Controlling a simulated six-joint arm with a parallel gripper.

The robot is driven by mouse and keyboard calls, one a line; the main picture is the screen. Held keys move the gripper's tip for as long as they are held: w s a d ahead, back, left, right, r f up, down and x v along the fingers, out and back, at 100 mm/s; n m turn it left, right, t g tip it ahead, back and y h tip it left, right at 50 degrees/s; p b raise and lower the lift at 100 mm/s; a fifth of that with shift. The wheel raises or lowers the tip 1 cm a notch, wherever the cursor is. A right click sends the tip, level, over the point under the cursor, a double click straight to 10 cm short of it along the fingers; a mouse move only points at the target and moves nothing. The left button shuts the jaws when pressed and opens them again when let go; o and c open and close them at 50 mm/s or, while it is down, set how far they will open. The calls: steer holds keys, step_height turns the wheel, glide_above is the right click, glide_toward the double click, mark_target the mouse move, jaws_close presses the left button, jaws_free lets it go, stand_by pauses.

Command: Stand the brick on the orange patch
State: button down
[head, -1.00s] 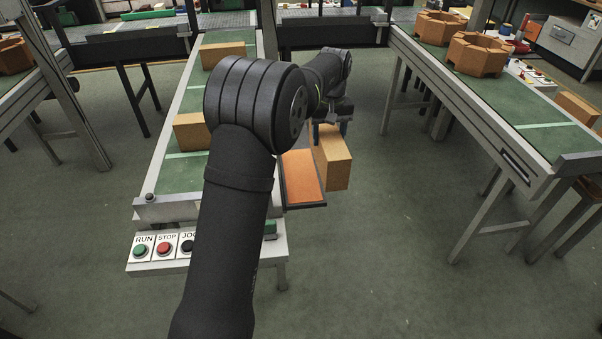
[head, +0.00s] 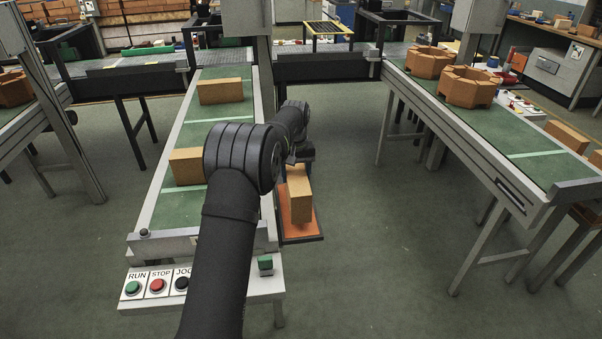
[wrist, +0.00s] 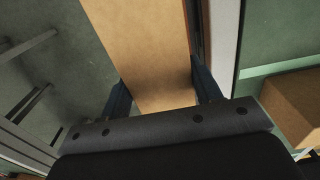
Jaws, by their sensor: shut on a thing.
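The tan brick (head: 298,191) is held in my gripper, and its near end hangs over the orange patch (head: 307,231). I cannot tell whether its underside touches the patch. In the wrist view the brick (wrist: 145,45) runs away between the two fingers of my gripper (wrist: 160,92), which are shut on its sides. In the head view my arm hides much of the gripper (head: 297,165). The orange patch has a dark rim and sits beside the conveyor's right side.
The green conveyor (head: 205,112) at the left carries two more tan bricks (head: 220,91). A button panel (head: 160,285) is at its near end. Another conveyor (head: 475,125) at the right holds octagonal brick pieces (head: 467,87). Open floor lies between them.

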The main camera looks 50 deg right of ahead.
steer(key=shift+f, duration=1.75)
steer(key=shift+f, duration=0.1)
steer(key=shift+c, duration=2.2)
jaws_free()
steer(key=shift+f, duration=0.15)
step_height(320, 180, up, 12)
steer(key=shift+r, duration=0.15)
steer(key=shift+f, duration=4.55)
